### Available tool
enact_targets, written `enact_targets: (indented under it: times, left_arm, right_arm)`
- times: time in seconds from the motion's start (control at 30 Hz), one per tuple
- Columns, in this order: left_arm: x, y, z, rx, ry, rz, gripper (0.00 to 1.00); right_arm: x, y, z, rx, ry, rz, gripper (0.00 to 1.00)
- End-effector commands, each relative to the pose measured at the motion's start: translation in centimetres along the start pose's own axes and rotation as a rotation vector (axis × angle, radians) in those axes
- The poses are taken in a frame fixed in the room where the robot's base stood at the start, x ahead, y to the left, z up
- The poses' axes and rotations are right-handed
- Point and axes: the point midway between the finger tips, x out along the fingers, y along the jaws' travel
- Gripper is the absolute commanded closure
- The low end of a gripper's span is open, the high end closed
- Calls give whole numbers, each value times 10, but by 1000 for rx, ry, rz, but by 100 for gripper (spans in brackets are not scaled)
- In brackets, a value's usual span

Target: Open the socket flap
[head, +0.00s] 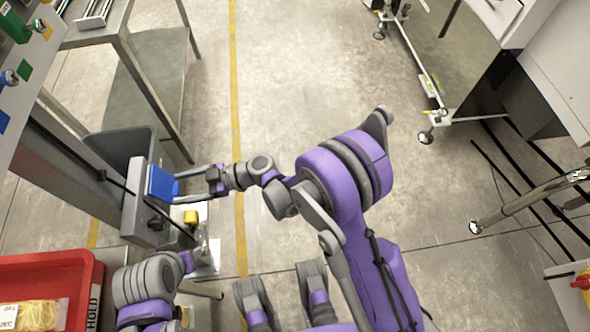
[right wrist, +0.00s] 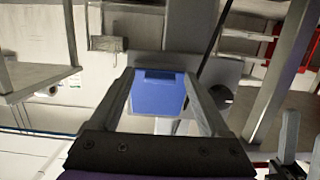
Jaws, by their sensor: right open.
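The socket flap (head: 161,184) is a blue plate on the front of a grey box (head: 133,205) at the left of the head view. It looks shut or nearly so; its exact angle is hard to tell. My right gripper (head: 179,187) is open and right at the flap. In the right wrist view the blue flap (right wrist: 158,95) shows between the two spread fingers; I cannot tell whether either touches it. My left arm shows low at the left in the head view, and its jaws cannot be made out clearly.
A dark grey bin (head: 122,147) stands behind the box. A red crate (head: 88,290) with packed food is at lower left. A steel table (head: 150,85) stands at upper left. A black knob (head: 157,223) sits below the flap. The floor in the middle is clear.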

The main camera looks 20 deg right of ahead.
Motion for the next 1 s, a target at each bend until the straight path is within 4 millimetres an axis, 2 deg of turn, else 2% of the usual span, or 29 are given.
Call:
enact_targets:
  times: [0.03, 0.17, 0.27, 0.7, 0.8, 1.0]
  left_arm:
    - [15, 0, 4, 0, -5, 0, 50]
    - [36, 0, 10, 0, -12, 0, 50]
    - [26, 0, 7, 0, -9, 0, 50]
    - [17, 0, 5, 0, -6, 0, 50]
    - [2, 0, 0, 0, -1, 0, 50]
    - [-21, 0, -7, 0, 8, 0, 50]
  right_arm:
    - [7, 0, 11, 3, 52, -2, 20]
    - [20, 0, 15, 4, 193, -2, 20]
    - [-5, 1, 10, 0, 192, 4, 20]
    - [-92, 1, 26, 1, 188, 4, 20]
    - [-98, -4, 4, 62, 112, 0, 20]
    - [-115, -10, -23, 186, -38, 23, 20]
